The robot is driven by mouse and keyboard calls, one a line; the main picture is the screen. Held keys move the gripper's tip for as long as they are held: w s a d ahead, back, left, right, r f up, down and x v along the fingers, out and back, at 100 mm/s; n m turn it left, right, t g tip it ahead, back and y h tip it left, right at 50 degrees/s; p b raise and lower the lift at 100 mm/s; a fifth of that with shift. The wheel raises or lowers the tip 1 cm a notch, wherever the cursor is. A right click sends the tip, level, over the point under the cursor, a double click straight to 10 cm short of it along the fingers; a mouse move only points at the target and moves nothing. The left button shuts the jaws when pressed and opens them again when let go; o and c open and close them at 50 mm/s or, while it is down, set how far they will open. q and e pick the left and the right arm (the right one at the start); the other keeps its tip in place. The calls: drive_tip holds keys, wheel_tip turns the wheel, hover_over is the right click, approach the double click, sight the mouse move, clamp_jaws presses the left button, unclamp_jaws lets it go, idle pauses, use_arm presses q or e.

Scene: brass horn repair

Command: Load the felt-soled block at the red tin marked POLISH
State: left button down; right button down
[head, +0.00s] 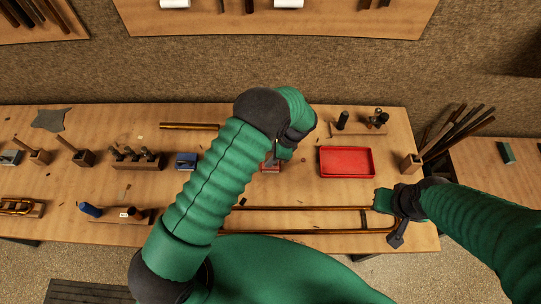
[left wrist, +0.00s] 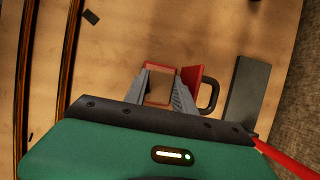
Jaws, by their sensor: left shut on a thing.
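The small red tin (head: 270,168) lies on the bench just under my left gripper (head: 276,160); its marking is not readable. In the left wrist view, my left gripper (left wrist: 160,85) has its grey fingers on either side of a tan block (left wrist: 162,87), and it is shut on it. A red rim of the tin (left wrist: 155,66) shows around the block, and I cannot tell whether they touch. The block's underside is hidden. A red upright piece (left wrist: 191,74) and a dark loop handle (left wrist: 209,96) are beside it. My right gripper (head: 394,232) is by the brass slide's right end; its jaws are unclear.
A grey bar (left wrist: 247,90) lies close to the right of the loop handle. A red tray (head: 347,162) stands to the right. Long brass tubes (head: 300,208) run along the front. A blue box (head: 186,161) and wooden tool racks (head: 138,163) stand to the left.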

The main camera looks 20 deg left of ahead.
use_arm(q)
drive_tip(key=shift+r+p, duration=2.6)
drive_tip(key=shift+r, duration=0.9)
